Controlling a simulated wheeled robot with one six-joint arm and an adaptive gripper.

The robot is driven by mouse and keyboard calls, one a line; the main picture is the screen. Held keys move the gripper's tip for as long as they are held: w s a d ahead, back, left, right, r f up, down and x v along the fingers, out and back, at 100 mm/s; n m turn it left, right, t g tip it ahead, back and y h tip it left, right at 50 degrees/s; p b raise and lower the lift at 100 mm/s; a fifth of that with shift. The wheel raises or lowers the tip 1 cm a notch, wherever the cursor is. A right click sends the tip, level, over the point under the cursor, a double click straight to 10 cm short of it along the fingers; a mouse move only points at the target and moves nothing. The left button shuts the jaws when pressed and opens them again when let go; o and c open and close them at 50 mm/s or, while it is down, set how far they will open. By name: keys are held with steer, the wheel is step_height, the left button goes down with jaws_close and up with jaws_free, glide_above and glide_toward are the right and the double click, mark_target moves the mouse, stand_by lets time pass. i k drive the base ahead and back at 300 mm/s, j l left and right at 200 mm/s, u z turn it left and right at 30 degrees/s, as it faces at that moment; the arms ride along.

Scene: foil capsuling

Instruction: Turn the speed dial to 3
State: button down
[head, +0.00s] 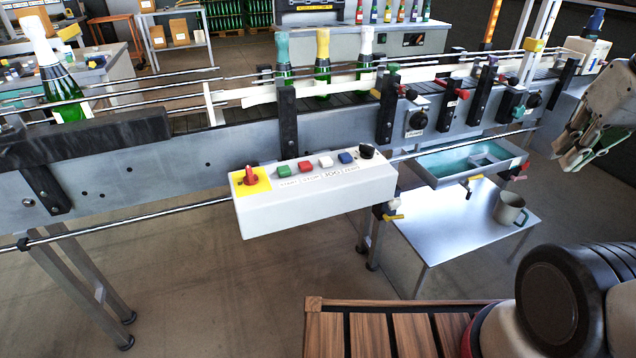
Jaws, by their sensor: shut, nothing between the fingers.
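A white control box (315,200) is fixed to the near side of the conveyor. On its top are a red switch on a yellow plate (250,178), green, red, white and blue buttons, and a black knob (367,151) at the right end. Another black dial (418,120) on a pale plate sits on the conveyor's side, and a further dark dial (534,99) is farther right. Which is the speed dial, and any dial numbers, I cannot read. My gripper (572,160) is shut and empty at the right edge, apart from the box and dials.
The conveyor (180,165) carries several foil-topped bottles behind rails. Coloured clamp handles stick out along it. A teal-lined tray (440,178) hangs below, above a metal table with a mug (510,209). A slatted wooden surface (375,335) lies in front.

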mark_target(367, 152)
steer(key=i+l+u, duration=0.2)
steer(key=i+l, duration=0.5)
steer(key=l, duration=0.15)
